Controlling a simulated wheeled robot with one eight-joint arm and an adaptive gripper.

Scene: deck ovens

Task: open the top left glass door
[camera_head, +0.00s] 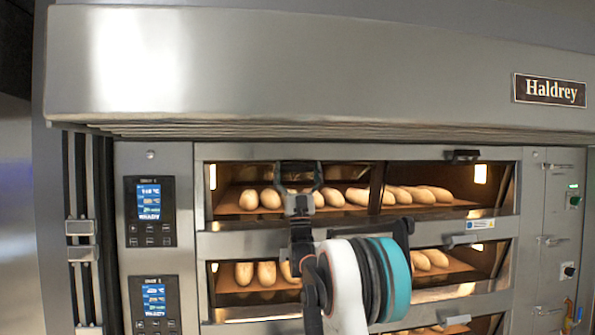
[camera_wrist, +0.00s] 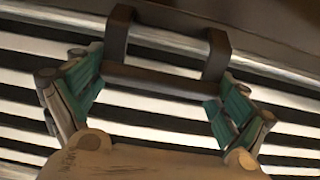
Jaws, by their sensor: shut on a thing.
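The top left glass door (camera_head: 232,178) is the left pane of the upper oven deck, with a row of loaves showing behind it. It looks shut or nearly so; a small gap cannot be told. My gripper (camera_head: 299,172) is in front of this pane, at its upper edge, and covers the handle there in the head view. In the wrist view, a dark bracket-shaped door handle (camera_wrist: 160,78) lies between the green-padded fingers of my gripper (camera_wrist: 157,88). The fingers are shut on its bar.
The top right door (camera_head: 490,185) has its own dark handle (camera_head: 463,155). A lower deck (camera_head: 250,275) lies beneath. Two control panels (camera_head: 150,211) stand at the left. A steel hood (camera_head: 280,65) juts out above the doors.

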